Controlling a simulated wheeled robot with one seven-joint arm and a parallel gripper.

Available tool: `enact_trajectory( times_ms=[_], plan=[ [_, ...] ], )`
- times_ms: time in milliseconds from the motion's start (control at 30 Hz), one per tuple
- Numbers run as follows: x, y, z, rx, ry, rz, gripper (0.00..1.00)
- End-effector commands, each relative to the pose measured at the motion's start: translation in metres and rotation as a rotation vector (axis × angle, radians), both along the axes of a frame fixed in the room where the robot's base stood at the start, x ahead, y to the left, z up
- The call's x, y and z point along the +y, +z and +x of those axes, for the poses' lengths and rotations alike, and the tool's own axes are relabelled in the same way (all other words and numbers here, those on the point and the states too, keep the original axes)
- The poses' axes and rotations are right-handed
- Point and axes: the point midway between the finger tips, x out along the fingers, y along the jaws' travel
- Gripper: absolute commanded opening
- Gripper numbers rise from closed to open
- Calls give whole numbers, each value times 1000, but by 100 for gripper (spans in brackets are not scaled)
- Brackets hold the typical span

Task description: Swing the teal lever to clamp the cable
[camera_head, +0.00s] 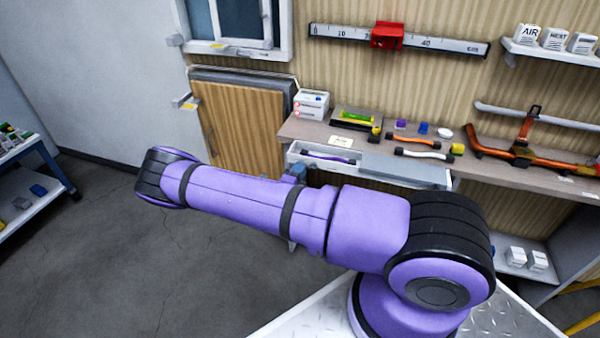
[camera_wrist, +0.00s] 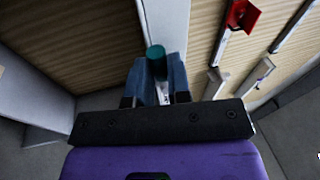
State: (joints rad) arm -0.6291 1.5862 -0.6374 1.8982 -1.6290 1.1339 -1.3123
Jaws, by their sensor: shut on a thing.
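In the wrist view, the blue fingers of my gripper (camera_wrist: 158,80) are closed around a teal rounded cylinder (camera_wrist: 156,62), which looks like the lever's grip. A small white piece (camera_wrist: 164,93) shows between the fingers below it. The lever's base and pivot are hidden. In the head view my purple arm crosses the foreground and hides most of the area in front of the bench, and I cannot make out the lever there. I cannot tell which cable the clamp takes.
The bench (camera_head: 460,168) runs along the wall, with an open drawer (camera_head: 390,172) below its top. A ruler rail with a red slider (camera_head: 387,36) hangs above. Open floor (camera_head: 110,260) lies at left.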

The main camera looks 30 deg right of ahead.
Motion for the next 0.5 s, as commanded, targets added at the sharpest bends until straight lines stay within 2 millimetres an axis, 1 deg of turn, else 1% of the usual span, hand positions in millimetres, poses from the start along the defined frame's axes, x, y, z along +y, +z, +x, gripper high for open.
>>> enact_trajectory(
  times_ms=[167, 467, 500],
  plan=[
    [0, 3, 0, -73, -3, 59, 0],
    [0, 4, 0, -81, -2, 64, 0],
    [0, 4, 0, -81, -2, 64, 27]
  ],
)
